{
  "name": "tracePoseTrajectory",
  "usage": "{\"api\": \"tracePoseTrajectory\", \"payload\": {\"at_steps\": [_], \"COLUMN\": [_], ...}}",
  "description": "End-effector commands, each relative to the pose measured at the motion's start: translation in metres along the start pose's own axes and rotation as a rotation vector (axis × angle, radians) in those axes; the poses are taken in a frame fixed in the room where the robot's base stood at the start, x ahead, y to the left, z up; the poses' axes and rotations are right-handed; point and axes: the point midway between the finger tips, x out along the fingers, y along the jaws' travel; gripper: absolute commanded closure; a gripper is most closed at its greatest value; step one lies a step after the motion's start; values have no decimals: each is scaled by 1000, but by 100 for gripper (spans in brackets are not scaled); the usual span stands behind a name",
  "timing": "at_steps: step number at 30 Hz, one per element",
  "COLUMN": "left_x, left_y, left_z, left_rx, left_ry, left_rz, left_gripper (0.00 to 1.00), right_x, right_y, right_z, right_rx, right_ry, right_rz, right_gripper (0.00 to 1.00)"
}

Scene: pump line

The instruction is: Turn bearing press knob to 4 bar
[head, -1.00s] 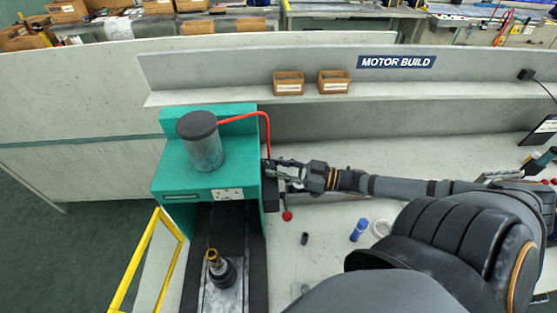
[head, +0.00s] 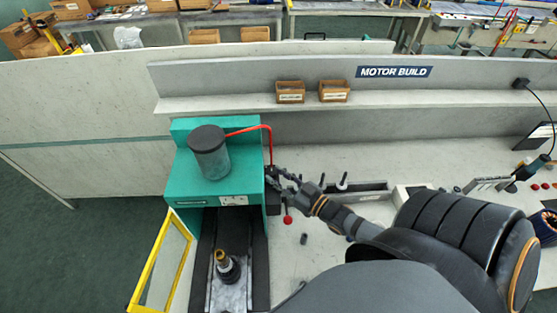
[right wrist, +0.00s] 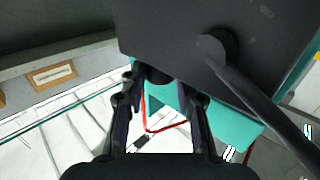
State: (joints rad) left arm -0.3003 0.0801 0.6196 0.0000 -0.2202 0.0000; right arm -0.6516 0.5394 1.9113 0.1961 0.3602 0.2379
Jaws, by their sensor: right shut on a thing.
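The bearing press (head: 222,184) is a teal machine with a dark-capped grey cylinder (head: 209,160) on top, left of centre in the head view. My right gripper (head: 273,178) is at the dark block on its right side. In the right wrist view, my right gripper's fingers (right wrist: 164,100) stand either side of a small dark round knob (right wrist: 155,75), shut on it. The knob is largely hidden in the head view, and its setting cannot be read. My left gripper is not in view.
A lever with a red ball (head: 288,220) hangs just below my right gripper; its dark shaft (right wrist: 255,92) crosses the right wrist view. A red hose (head: 255,129) loops above. A yellow-framed guard (head: 152,275) stands left. Two bins (head: 334,91) sit on the shelf.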

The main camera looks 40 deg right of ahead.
Motion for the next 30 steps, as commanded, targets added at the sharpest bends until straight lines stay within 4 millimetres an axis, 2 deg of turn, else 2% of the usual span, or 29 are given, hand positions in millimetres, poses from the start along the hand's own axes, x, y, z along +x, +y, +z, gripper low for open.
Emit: {"api": "tracePoseTrajectory", "payload": {"at_steps": [7,8,12,23,26,30], "left_x": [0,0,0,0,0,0], "left_y": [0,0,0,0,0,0], "left_z": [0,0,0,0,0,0], "left_rx": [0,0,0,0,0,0], "left_ry": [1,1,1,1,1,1], "left_rz": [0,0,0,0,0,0], "left_gripper": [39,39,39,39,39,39], "right_x": [1,1,1,-2,-12,-35], "right_y": [0,0,0,0,-1,-1], "right_z": [-2,-2,-1,0,1,1], "right_rx": [-1,-1,-1,1,0,0], "right_ry": [6,6,4,1,-1,-5], "right_rz": [-2,-2,-2,-2,-6,-6], "right_gripper": [100,65,46,46,46,46]}}
